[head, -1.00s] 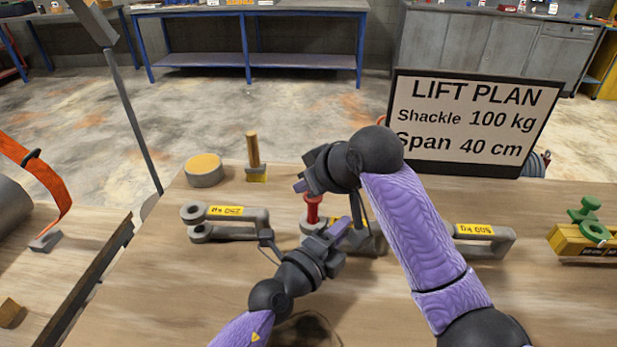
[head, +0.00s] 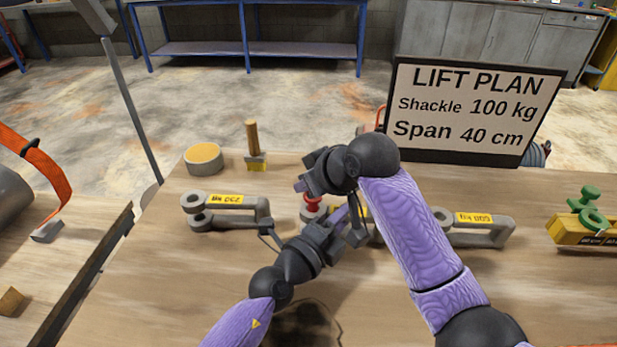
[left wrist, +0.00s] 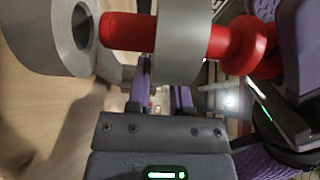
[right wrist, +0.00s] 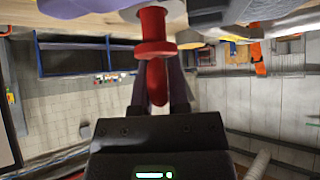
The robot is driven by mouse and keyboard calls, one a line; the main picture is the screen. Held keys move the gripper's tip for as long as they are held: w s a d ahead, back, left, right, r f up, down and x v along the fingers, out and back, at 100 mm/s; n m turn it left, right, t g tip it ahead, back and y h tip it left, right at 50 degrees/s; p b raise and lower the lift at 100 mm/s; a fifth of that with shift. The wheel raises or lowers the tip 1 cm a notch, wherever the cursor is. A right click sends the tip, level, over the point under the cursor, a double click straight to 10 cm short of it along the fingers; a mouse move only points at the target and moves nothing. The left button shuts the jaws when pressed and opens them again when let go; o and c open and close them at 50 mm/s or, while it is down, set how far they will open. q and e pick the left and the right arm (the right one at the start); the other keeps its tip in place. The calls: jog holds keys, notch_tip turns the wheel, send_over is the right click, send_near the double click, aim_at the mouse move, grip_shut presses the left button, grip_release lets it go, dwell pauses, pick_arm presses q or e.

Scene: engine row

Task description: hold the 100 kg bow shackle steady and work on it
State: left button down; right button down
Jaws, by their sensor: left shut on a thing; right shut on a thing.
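The grey bow shackle (left wrist: 178,60) has two ring-shaped ears and lies behind my grippers. In the head view its yellow label (head: 362,213) is mostly covered. A red pin (head: 312,204) stands upright at its ears; it also shows in the left wrist view (left wrist: 130,32). The pin passes through the nearer ear and its end is at the hole of the other ear; I cannot tell if it enters. My left gripper (head: 341,222) is shut on the shackle by that nearer ear. My right gripper (head: 305,187) is above, shut on the pin's head (right wrist: 156,85).
Grey shackles lie left (head: 230,201) and right (head: 478,240), with upside-down labels seeming to read 200 kg and 500 kg. A round pot (head: 203,160), a wooden-handled tool (head: 254,145) and a LIFT PLAN sign (head: 472,110) stand behind. A yellow block with green parts (head: 580,236) is right.

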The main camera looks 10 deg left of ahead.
pick_arm(q)
jog(key=shift+f, duration=0.15)
pick_arm(e)
jog(key=shift+f, duration=1.1)
jog(key=c, duration=0.5)
grip_release()
jog(key=shift+c, duration=0.2)
jog(key=shift+r, duration=0.1)
jog(key=v, duration=1.2)
